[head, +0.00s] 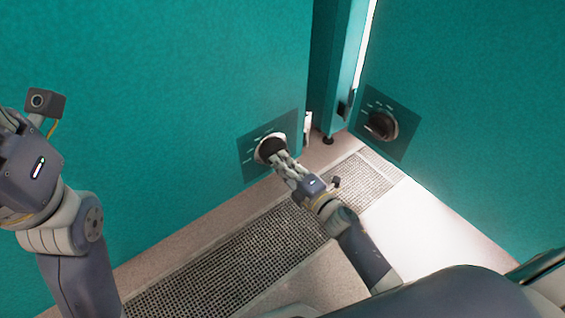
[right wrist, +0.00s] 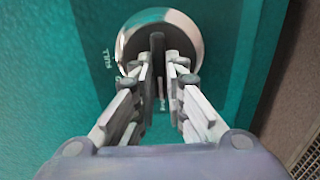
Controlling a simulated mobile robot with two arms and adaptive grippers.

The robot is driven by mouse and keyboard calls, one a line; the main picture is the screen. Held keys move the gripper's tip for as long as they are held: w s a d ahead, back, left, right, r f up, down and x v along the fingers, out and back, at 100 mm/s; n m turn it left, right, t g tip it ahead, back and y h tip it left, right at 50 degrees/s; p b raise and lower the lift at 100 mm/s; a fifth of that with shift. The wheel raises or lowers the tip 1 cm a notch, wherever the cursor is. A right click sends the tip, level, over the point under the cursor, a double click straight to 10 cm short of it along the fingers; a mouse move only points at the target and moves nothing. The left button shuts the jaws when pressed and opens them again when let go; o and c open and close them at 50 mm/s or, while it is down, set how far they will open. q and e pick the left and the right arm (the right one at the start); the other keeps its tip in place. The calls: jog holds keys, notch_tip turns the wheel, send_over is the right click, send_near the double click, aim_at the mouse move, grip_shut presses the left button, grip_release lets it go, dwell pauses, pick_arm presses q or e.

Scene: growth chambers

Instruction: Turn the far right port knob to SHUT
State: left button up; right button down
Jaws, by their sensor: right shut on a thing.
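A dark round knob (head: 271,148) with a pale metal rim sits on a dark teal plate (head: 247,157) on the left teal wall. In the right wrist view the knob (right wrist: 132,42) shows its raised dark bar upright between the fingers, with the word FULL to its left. My right gripper (head: 284,161) is at this knob, and in the wrist view its fingers (right wrist: 159,70) are shut on the bar. A second dark knob (head: 381,125) sits on a plate on the right teal wall, with no gripper near it. My left gripper is mostly cut off at the left edge, its fingers hidden.
Two teal walls (head: 130,90) meet near a teal post (head: 335,80) with a bright gap beside it. A metal floor grate (head: 230,260) runs below the walls. Pale floor (head: 430,225) is clear at the right.

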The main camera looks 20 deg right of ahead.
jog(key=shift+f, duration=0.1)
jog(key=c, duration=1.7)
grip_release()
jog(key=shift+o, duration=0.3)
jog(key=v, duration=1.2)
